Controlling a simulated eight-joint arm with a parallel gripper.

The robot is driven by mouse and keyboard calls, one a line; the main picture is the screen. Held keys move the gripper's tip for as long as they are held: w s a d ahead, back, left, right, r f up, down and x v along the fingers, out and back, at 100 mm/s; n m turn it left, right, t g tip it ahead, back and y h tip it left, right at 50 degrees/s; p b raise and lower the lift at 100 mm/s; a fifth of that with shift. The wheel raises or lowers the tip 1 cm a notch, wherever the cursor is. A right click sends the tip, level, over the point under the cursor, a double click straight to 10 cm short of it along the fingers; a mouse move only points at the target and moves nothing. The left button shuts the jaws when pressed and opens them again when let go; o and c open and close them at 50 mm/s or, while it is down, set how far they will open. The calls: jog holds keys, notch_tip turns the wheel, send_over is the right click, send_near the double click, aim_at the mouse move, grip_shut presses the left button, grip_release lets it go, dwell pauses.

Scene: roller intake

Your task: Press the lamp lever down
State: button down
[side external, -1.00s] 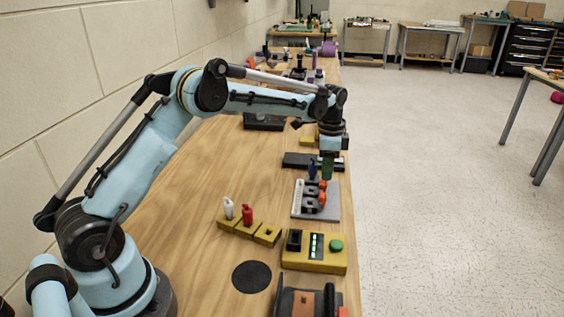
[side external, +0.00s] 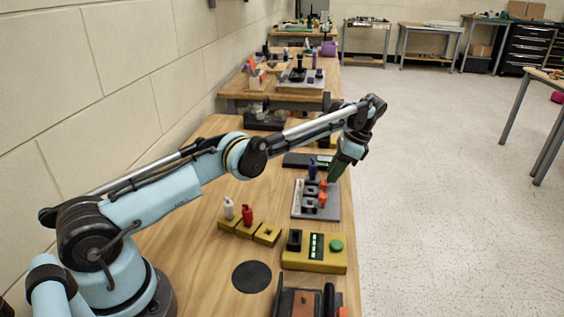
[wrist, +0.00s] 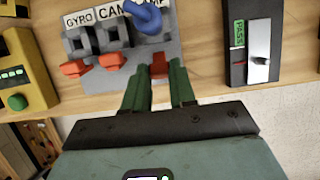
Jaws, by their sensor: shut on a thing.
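The grey board (side external: 330,213) holds a row of black sockets with orange levers, with labels reading GYRO, CAM and a partly covered one ending in MP. A blue plug (wrist: 146,17) stands at the lamp position, also seen in the side view (side external: 312,172). The orange lamp lever (wrist: 159,65) lies between the green fingertips of my gripper (wrist: 159,76), which is shut on it. In the side view my gripper (side external: 333,177) is tilted at the board's far right corner. The gyro lever (wrist: 74,69) and cam lever (wrist: 111,60) stick out beside it.
A black panel with a PASS display (wrist: 239,35) and a silver plate is right of the board. A yellow box with a green button (side external: 336,245) and a yellow holder with white and red pegs (side external: 267,235) are nearer. The table's edge runs close by.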

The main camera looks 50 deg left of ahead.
jog(key=shift+s+a, duration=0.1)
jog(key=c, duration=0.9)
grip_release()
jog(key=shift+a+r+t+h, duration=0.1)
jog(key=shift+t+h, duration=0.2)
